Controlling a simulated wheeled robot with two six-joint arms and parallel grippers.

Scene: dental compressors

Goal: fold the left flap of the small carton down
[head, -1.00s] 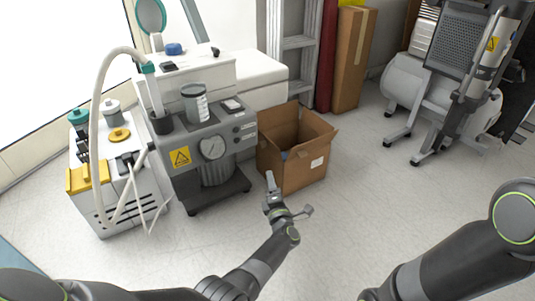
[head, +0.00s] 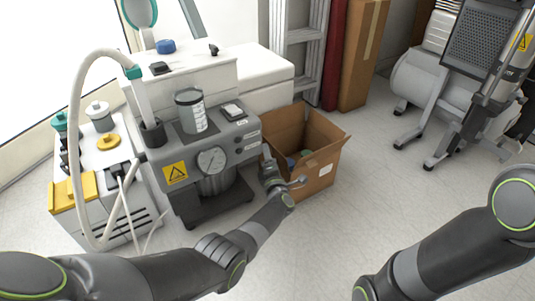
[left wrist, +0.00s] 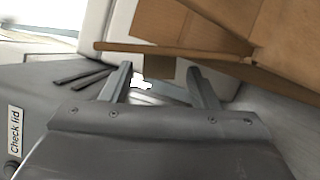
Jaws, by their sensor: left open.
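The small carton (head: 322,177) stands open on the floor right of the grey machine, with a white label on its front. Some items show inside it. My left gripper (head: 268,172) is at its left front side, next to the machine, partly covering the left flap area. In the left wrist view my gripper (left wrist: 158,82) is open, its two fingers apart. Brown cardboard of the carton (left wrist: 205,47) crosses just beyond the fingertips, and a small brown piece shows between them. Contact cannot be told. My right gripper is out of view; only its arm shows.
The grey machine with a gauge (head: 211,161) stands close left of the gripper. A white unit with a hose (head: 108,166) is further left. A ladder (head: 299,45) and tall carton (head: 361,55) stand behind. The floor at front right is clear.

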